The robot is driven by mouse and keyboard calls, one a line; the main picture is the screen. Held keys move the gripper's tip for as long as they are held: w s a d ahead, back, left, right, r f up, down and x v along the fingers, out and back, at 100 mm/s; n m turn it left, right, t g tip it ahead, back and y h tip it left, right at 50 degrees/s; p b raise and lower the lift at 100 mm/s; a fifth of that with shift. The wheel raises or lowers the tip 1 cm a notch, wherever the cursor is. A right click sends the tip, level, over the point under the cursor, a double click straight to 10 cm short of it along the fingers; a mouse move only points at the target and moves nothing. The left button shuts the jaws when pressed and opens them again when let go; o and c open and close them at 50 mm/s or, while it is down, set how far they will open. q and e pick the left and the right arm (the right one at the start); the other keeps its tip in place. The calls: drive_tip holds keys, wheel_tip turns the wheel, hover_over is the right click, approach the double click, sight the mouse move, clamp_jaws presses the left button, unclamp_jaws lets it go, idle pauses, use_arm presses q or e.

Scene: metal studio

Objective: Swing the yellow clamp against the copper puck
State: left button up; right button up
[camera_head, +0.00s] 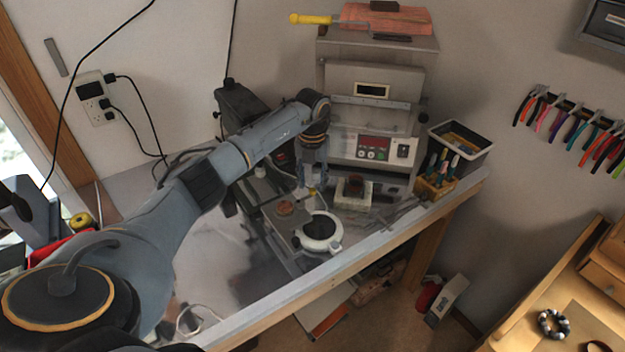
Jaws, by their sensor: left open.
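The copper puck (285,208) is a small round disc lying on a grey plate on the bench, left of a white ring-shaped part. A small yellow piece (312,191), which looks like the yellow clamp, shows just right of the puck, with a gap between them. Most of the clamp is too small or hidden to make out. My left gripper (312,182) points down from the end of my arm, right above the yellow piece. It is open; I cannot tell whether its fingers touch the clamp. My right gripper is not in view.
The white ring-shaped part (319,232) stands in front of the puck. A grey furnace (370,120) rises behind. A small white block (352,192) and a wooden tool holder (434,187) are to the right.

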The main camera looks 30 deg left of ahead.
use_arm(q)
drive_tip(key=shift+f, duration=1.05)
clamp_jaws()
